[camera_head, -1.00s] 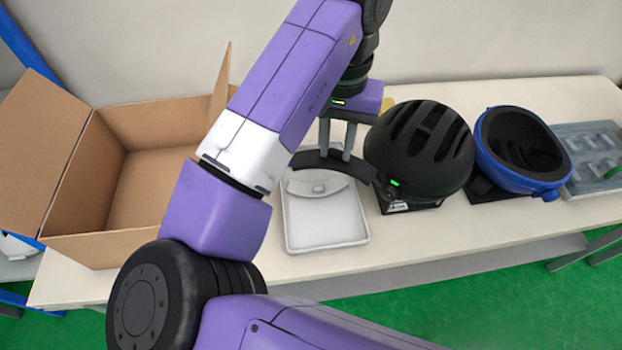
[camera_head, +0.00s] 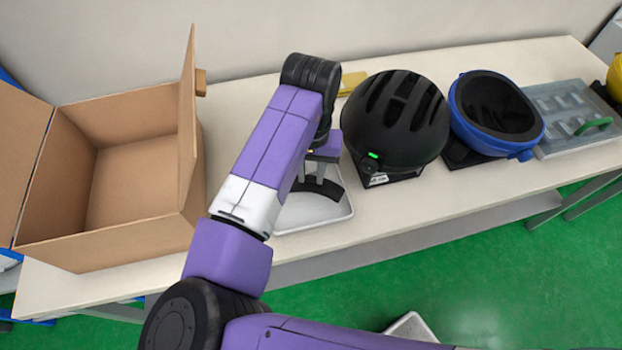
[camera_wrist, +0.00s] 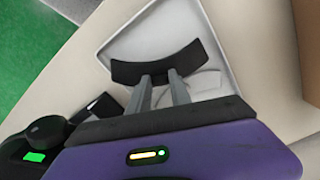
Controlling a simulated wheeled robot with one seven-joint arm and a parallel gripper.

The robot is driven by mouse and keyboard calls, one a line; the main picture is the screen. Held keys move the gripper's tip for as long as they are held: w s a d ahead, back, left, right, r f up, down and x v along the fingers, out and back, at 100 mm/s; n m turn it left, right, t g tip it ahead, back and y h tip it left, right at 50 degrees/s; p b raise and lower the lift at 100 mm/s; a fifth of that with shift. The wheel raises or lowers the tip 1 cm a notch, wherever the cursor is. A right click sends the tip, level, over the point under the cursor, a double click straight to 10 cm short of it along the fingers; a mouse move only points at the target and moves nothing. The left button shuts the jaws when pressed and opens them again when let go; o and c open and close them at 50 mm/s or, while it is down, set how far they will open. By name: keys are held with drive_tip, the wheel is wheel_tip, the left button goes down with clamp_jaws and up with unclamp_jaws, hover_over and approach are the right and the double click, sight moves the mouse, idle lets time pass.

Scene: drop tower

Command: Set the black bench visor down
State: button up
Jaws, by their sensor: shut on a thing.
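The black bench visor (camera_wrist: 158,68) is a curved dark strip, held between the fingertips of my gripper (camera_wrist: 163,82). In the wrist view it lies across the white tray (camera_wrist: 222,40). In the head view the visor (camera_head: 322,193) shows over the tray (camera_head: 318,215), partly hidden by my gripper (camera_head: 320,178) and arm. I cannot tell whether the visor touches the tray. A pale item in the tray is partly covered by the fingers.
A black helmet (camera_head: 397,122) on a dark stand is close right of the tray. A blue-rimmed helmet (camera_head: 497,108) and a grey case (camera_head: 572,112) stand farther right. An open cardboard box (camera_head: 110,235) is at left. A narrow bench strip lies before the tray.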

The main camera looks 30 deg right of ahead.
sight(311, 177)
drive_tip(key=shift+f, duration=1.7)
drive_tip(key=shift+f, duration=0.1)
drive_tip(key=o, duration=0.9)
wheel_tip(311, 177, up, 12)
